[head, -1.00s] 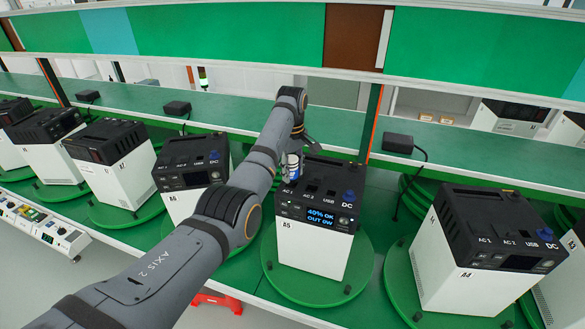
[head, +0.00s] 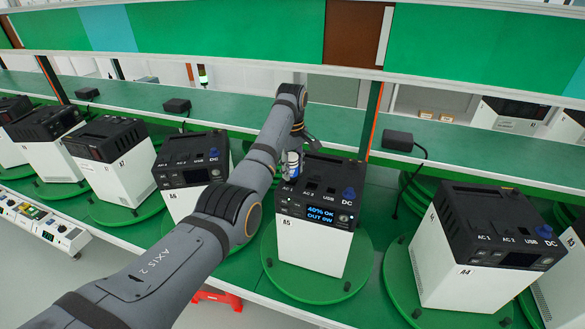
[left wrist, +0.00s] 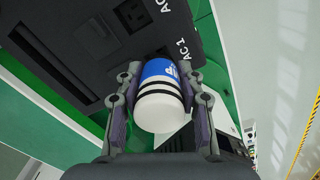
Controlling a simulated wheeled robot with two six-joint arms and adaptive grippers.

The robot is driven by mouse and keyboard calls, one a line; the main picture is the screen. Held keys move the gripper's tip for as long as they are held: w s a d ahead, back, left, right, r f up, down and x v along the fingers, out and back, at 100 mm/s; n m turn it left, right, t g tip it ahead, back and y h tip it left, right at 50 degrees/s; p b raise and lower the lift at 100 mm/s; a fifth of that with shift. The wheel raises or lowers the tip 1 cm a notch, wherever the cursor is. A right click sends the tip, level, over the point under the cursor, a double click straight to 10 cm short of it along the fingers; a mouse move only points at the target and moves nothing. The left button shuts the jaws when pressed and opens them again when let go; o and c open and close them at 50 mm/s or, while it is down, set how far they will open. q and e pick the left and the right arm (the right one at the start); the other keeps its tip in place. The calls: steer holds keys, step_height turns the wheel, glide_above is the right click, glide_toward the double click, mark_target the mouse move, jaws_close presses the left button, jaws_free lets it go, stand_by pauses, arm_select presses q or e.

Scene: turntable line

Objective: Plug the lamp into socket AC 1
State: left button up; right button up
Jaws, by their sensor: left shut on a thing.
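The lamp (left wrist: 160,98) is a white and blue cylinder with black bands. My left gripper (left wrist: 160,72) is shut around it, with one finger on each side. In the head view the lamp (head: 293,163) is at the rear left of the black top of unit A5 (head: 318,202), beside the AC 1 label. In the left wrist view the lamp's far end is close to the top panel by the AC1 label (left wrist: 183,48). Socket AC 1 is hidden behind the lamp, and I cannot tell whether they touch. Another socket (left wrist: 134,14) shows uncovered. My right gripper is not in view.
Unit A5 stands on a round green turntable (head: 280,282). Its display (head: 320,214) reads 40% OK, OUT 0W. Unit A4 (head: 462,275) stands to the right and more units to the left. A black adapter (head: 398,140) sits on the green shelf behind.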

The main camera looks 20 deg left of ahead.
arm_select(q)
steer(key=shift+f, duration=1.3)
steer(key=o, duration=1.3)
steer(key=shift+o, duration=0.2)
step_height(320, 180, up, 12)
